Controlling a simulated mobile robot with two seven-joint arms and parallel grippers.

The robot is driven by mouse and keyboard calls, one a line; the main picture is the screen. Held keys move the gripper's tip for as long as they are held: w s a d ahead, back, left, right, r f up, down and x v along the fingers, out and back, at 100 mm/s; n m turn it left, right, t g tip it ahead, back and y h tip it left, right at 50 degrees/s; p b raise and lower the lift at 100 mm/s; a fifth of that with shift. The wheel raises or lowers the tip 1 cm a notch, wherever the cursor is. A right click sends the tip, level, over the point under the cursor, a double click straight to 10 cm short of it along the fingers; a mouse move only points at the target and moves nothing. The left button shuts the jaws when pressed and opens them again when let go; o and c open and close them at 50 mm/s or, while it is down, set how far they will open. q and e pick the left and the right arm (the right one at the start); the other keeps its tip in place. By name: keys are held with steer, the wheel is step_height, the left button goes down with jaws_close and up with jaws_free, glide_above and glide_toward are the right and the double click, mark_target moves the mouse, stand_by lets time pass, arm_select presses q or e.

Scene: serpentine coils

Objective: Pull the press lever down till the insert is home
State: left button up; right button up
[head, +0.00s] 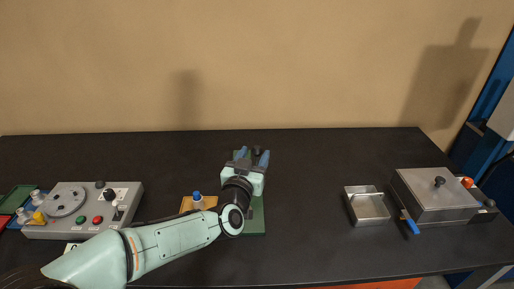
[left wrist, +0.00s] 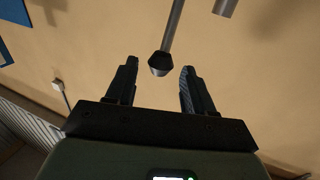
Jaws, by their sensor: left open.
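The press shows in the head view mainly as a green base (head: 256,222); my left arm and gripper hide most of the rest. My left gripper (head: 253,155) is over it, open, with its fingers pointing away from me. In the left wrist view, a grey rod with a dark knob (left wrist: 160,65), which looks like the press lever, comes down from the top. The knob is between the two fingertips, with a gap on each side. The insert is hidden. My right gripper is not in view.
A wooden block with a blue-topped piece (head: 197,196) stands just left of the press. A control box (head: 82,210) is at the left. A metal tray (head: 367,220) and a lidded metal box (head: 437,194) with a blue-handled lever are at the right. The dark table is clear between the press and tray.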

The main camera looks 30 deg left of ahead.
mark_target(255, 153)
arm_select(q)
steer(key=shift+x, duration=1.75)
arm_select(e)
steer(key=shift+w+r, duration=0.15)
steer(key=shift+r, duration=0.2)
